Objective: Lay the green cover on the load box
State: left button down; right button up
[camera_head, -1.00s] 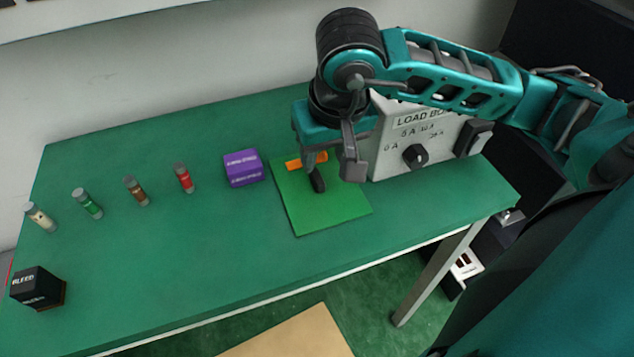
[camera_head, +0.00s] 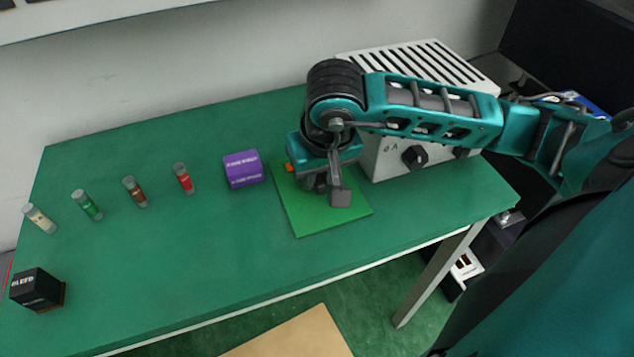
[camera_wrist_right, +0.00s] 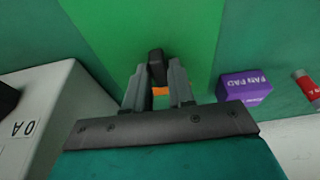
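The green cover (camera_head: 322,220) is a bright green flat sheet lying on the table in front of the load box. An orange piece (camera_head: 289,168) shows at its back edge, partly hidden by my gripper. The load box (camera_head: 383,162) is light grey with a slotted top and black knobs, behind and right of the cover. My right gripper (camera_head: 327,188) is low over the cover's back part, fingers apart. In the right wrist view a small black piece (camera_wrist_right: 157,67) shows between the fingertips; I cannot tell whether they touch it. My left gripper is not in view.
A purple box (camera_head: 243,168) stands just left of the cover. A black box (camera_head: 37,289) is at the front left. The table's front middle is clear.

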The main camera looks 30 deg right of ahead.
grip_shut()
jog(key=shift+r, duration=0.1)
